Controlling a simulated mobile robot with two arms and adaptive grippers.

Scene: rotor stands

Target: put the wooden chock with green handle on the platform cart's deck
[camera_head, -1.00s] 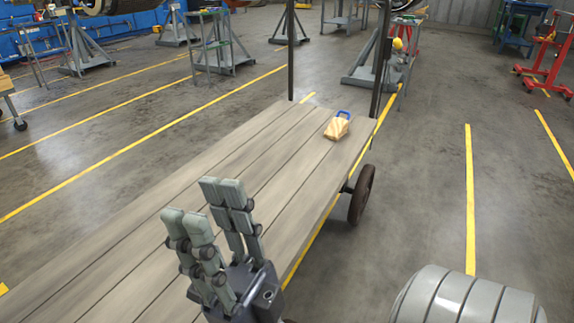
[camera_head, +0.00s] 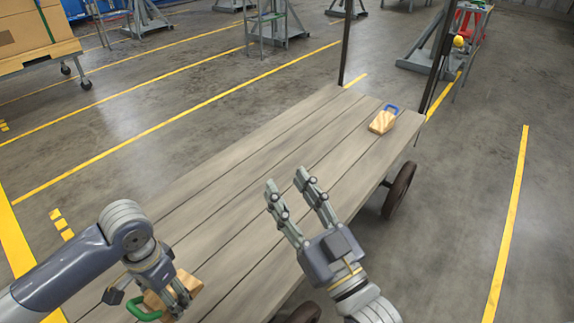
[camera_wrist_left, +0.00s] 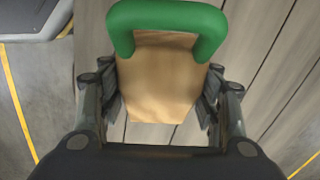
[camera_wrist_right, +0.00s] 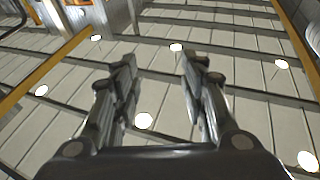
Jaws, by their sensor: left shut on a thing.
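The wooden chock with green handle (camera_head: 188,289) is at the lower left of the head view, over the near part of the platform cart's deck (camera_head: 250,185). My left gripper (camera_head: 178,294) is shut on it. In the left wrist view the chock (camera_wrist_left: 158,85) sits between both fingers, its green handle toward the top, with deck planks behind. I cannot tell whether it touches the deck. My right gripper (camera_head: 290,190) is open and empty above the deck's right side, fingers pointing up. The right wrist view shows only the ceiling between its fingers (camera_wrist_right: 160,75).
A wooden chock with blue handle (camera_head: 382,122) sits on the deck's far right corner. Two dark posts (camera_head: 346,45) rise at the far end. The deck's middle is clear. A trolley with cardboard boxes (camera_head: 40,65) stands at the upper left.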

